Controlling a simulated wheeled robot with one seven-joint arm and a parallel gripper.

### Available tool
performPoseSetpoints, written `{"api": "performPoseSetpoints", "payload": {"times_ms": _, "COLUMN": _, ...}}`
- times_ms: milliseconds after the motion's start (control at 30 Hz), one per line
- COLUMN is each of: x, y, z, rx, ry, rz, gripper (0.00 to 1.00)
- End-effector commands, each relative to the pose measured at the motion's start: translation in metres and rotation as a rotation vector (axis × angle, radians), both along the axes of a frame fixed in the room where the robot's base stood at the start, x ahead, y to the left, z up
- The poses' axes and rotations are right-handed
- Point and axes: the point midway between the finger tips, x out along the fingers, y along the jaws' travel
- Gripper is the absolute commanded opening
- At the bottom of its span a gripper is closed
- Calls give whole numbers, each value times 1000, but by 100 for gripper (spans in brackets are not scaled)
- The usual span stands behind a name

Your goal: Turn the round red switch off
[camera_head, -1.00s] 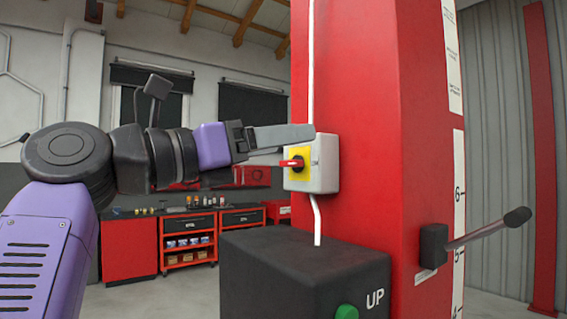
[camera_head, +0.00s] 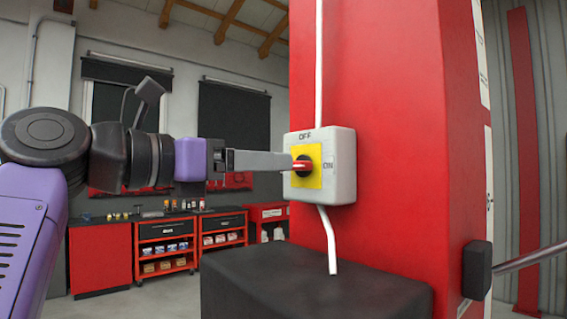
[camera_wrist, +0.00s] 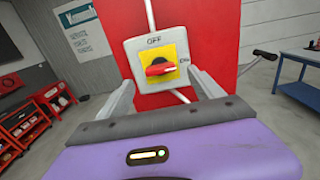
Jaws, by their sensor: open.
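The round red switch (camera_wrist: 160,68) is a red handle on a black round base, set on a yellow plate in a white box (camera_head: 343,165). The box is fixed to a red column. "OFF" is printed above the knob and "ON" to its right. The red handle (camera_head: 289,165) lies roughly horizontal, in line with the "ON" mark. My gripper (camera_head: 292,160) is level with the knob, its fingertips close to it. In the wrist view my gripper (camera_wrist: 161,80) is open, with one finger on each side of the knob. Whether the fingers touch the box is unclear.
The red column (camera_head: 400,110) stands right behind the box. A white cable (camera_head: 329,240) runs down from the box to a black housing (camera_head: 300,290) below. A lever (camera_head: 530,256) sticks out at the right. Red tool cabinets (camera_head: 165,245) stand far behind.

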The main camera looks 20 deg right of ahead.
Motion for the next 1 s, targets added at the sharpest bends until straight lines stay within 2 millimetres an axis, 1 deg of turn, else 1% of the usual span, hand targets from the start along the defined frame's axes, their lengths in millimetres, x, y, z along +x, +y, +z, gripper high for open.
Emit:
{"api": "performPoseSetpoints", "payload": {"times_ms": 33, "x": 2, "y": -8, "z": 1, "rx": 0, "ry": 0, "rz": -3, "gripper": 76}}
{"api": "performPoseSetpoints", "payload": {"times_ms": 200, "x": 10, "y": -34, "z": 2, "rx": 0, "ry": 0, "rz": -3, "gripper": 76}}
{"api": "performPoseSetpoints", "payload": {"times_ms": 400, "x": 18, "y": -55, "z": 1, "rx": -1, "ry": 1, "rz": -2, "gripper": 76}}
{"api": "performPoseSetpoints", "payload": {"times_ms": 533, "x": 20, "y": -61, "z": 1, "rx": -1, "ry": 0, "rz": 1, "gripper": 76}}
{"api": "performPoseSetpoints", "payload": {"times_ms": 767, "x": 20, "y": -62, "z": 0, "rx": -1, "ry": 0, "rz": 1, "gripper": 76}}
{"api": "performPoseSetpoints", "payload": {"times_ms": 800, "x": 20, "y": -62, "z": 0, "rx": -1, "ry": 0, "rz": 1, "gripper": 74}}
{"api": "performPoseSetpoints", "payload": {"times_ms": 967, "x": 20, "y": -62, "z": 0, "rx": -1, "ry": 0, "rz": 0, "gripper": 43}}
{"api": "performPoseSetpoints", "payload": {"times_ms": 1000, "x": 20, "y": -62, "z": 0, "rx": -1, "ry": 0, "rz": 0, "gripper": 35}}
